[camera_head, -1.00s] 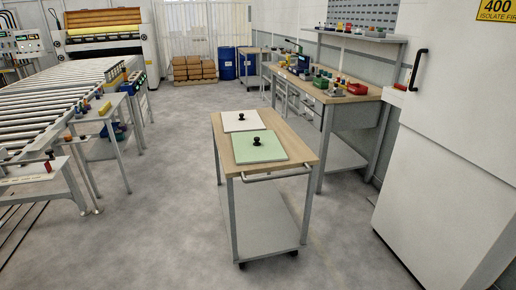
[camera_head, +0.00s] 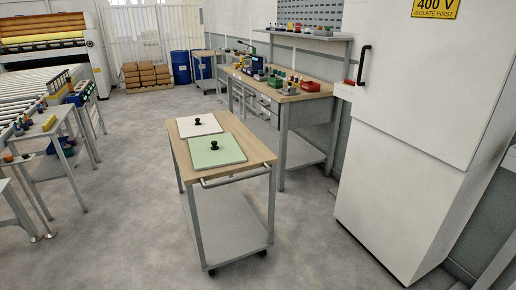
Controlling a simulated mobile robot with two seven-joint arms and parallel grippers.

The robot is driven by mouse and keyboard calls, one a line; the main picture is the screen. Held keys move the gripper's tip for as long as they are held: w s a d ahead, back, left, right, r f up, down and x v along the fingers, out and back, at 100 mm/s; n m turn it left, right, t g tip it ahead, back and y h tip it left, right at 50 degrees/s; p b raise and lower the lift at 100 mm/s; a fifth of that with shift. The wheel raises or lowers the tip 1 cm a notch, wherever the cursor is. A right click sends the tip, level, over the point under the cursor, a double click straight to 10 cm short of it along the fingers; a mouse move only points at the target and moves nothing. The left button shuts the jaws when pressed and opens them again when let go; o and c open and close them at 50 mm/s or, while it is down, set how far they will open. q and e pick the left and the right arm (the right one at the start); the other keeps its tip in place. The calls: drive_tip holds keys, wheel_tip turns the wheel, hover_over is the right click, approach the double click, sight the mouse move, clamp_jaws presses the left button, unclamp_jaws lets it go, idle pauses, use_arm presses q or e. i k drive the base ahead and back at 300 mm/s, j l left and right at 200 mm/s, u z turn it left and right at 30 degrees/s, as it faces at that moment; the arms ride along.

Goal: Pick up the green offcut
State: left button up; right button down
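The green offcut (camera_head: 225,154) is a flat pale green sheet with a black knob (camera_head: 214,145) on top. It lies flat on the wooden top of a wheeled trolley (camera_head: 258,155) in the middle of the head view. A white sheet (camera_head: 187,127), also with a black knob (camera_head: 197,120), lies just behind it on the same trolley; their edges meet or overlap slightly. Neither of my grippers shows in the view.
A workbench (camera_head: 305,96) with bins and small parts stands behind the trolley at right. A tall white cabinet (camera_head: 395,180) takes up the right side. A roller conveyor (camera_head: 22,98) and small side tables stand at left. Grey floor (camera_head: 125,215) is open left of the trolley.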

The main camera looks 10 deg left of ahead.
sight(207, 153)
drive_tip(key=i+j+z, duration=0.15)
drive_tip(key=j+z, duration=0.15)
drive_tip(key=z, duration=0.15)
drive_tip(key=i+j+z, duration=0.1)
drive_tip(key=j+z, duration=0.75)
drive_tip(key=j, duration=0.4)
drive_tip(key=j+z, duration=0.2)
drive_tip(key=j, duration=1.6)
drive_tip(key=k+j+z, duration=0.1)
drive_tip(key=j, duration=0.8)
